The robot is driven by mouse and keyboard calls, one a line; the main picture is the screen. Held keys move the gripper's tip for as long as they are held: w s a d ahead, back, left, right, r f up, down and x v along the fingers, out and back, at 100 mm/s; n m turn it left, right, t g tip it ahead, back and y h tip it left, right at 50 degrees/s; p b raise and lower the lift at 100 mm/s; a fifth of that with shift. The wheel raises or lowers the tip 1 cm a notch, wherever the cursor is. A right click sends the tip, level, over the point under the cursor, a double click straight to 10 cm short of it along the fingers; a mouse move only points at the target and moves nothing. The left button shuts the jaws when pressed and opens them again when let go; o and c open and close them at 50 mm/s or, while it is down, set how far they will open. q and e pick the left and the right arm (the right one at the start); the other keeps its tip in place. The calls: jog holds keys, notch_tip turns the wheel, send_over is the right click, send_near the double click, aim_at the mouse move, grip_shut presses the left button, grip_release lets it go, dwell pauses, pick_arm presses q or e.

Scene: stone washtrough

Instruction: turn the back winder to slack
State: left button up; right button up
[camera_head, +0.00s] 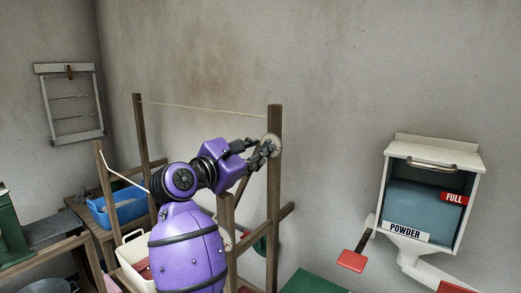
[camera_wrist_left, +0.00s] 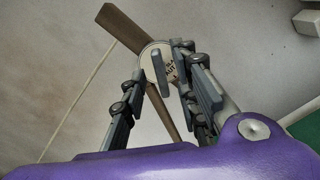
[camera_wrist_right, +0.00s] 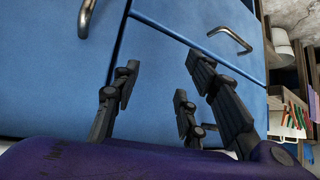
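The back winder is a pale round disc (camera_head: 271,141) on the tall wooden post at the back right. In the left wrist view the disc (camera_wrist_left: 150,62) carries a dark grip bar (camera_wrist_left: 162,73) and lettering that is partly hidden. My left gripper (camera_head: 265,149) is at the winder, its fingers spread either side of the bar, with gaps showing. Whether a fingertip touches the disc I cannot tell. The back line (camera_head: 205,108) runs nearly straight between the two back posts. My right gripper (camera_wrist_right: 160,90) is open and empty before blue drawer fronts.
A front line (camera_head: 122,175) sags from the front left post (camera_head: 104,180). A powder dispenser (camera_head: 432,190) with red paddles hangs on the right wall. A blue tub (camera_head: 125,207) stands at left. Metal drawer handles (camera_wrist_right: 230,38) are close to my right gripper.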

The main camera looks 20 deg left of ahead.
pick_arm(q)
jog(key=v, duration=1)
jog(key=shift+r, duration=0.1)
